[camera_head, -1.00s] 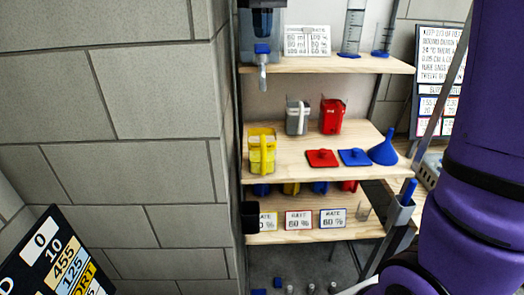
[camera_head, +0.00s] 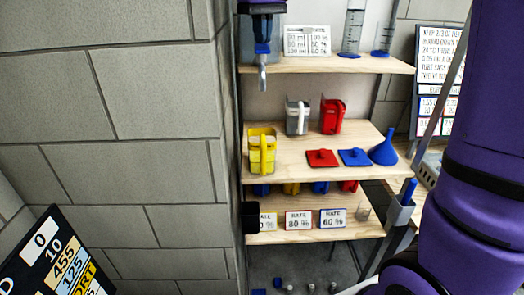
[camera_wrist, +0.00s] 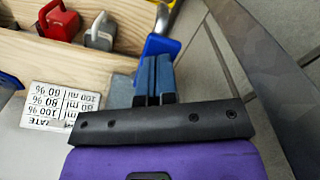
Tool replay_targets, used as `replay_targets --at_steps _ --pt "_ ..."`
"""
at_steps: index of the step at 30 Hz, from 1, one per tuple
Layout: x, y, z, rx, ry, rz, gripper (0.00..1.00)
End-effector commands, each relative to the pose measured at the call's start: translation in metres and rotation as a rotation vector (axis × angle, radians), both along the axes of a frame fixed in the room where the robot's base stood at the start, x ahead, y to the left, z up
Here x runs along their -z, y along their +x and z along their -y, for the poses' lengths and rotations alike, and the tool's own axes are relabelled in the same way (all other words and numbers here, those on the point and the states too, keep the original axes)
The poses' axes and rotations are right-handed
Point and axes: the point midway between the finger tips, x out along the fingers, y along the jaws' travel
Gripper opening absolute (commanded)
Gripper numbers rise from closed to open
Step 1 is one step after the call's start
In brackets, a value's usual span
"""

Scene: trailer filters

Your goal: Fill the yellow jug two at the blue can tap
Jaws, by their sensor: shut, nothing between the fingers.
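The yellow jug (camera_head: 257,140) stands upright on the middle shelf, below the tap's spout; its fill level cannot be told. The blue can (camera_head: 245,46) is on the top shelf at the left, mostly behind my gripper. Its tap has a blue lever (camera_head: 262,48) above a grey spout (camera_head: 263,78). My gripper (camera_head: 262,38) is shut and empty, pointing down just above the lever. In the wrist view my closed fingertips (camera_wrist: 158,60) are at the blue lever (camera_wrist: 161,45); contact cannot be told. Part of the yellow jug (camera_wrist: 172,4) shows beyond it.
A grey jug (camera_head: 297,117) and a red jug (camera_head: 332,116) stand right of the yellow one. A red lid (camera_head: 321,158), a blue lid (camera_head: 355,157) and a blue funnel (camera_head: 384,150) lie nearby. Measuring cylinders (camera_head: 353,32) stand above. A block wall (camera_head: 110,90) borders the shelf's left.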

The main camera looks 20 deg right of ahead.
Motion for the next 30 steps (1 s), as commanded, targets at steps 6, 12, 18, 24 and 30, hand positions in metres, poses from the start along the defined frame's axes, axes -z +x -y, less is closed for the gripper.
replay_targets --at_steps 6,12,18,24,30 --pt "0.008 0.0 0.0 0.0 0.0 -0.001 0.0" --pt "0.015 0.0 0.0 0.0 0.0 0.0 0.0" --pt "0.022 0.0 0.0 0.0 0.0 -0.001 0.0" --pt "0.023 0.0 0.0 0.0 0.0 -0.001 0.0" --pt "0.023 0.0 0.0 0.0 0.0 -0.001 0.0"
